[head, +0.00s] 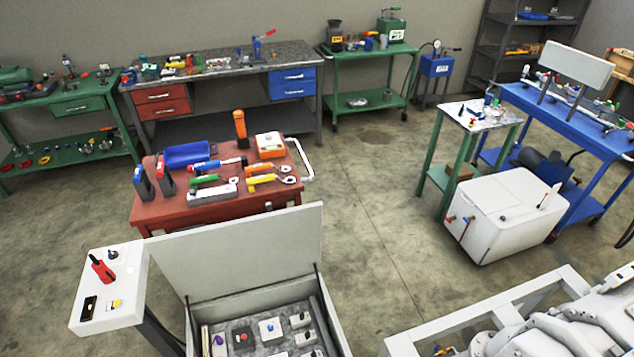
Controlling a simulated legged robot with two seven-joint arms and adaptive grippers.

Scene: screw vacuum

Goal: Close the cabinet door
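A light grey cabinet (190,325) stands at the bottom centre, cut off by the lower edge of the head view. Its door (240,248) is a flat grey panel hinged at the far side. The door stands open, raised and leaning back, with thin dark stays at both sides. Inside the cabinet are several small parts, including a dark block with a red button (242,338), a white block with a blue top (270,329) and white blocks along the right side. Neither of my grippers is in view.
A white control box (125,258) with a red handle stands left of the door. A red tool cart (150,210) stands behind it. A white frame (480,312) with machinery is at the lower right. The concrete floor (380,230) between is clear.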

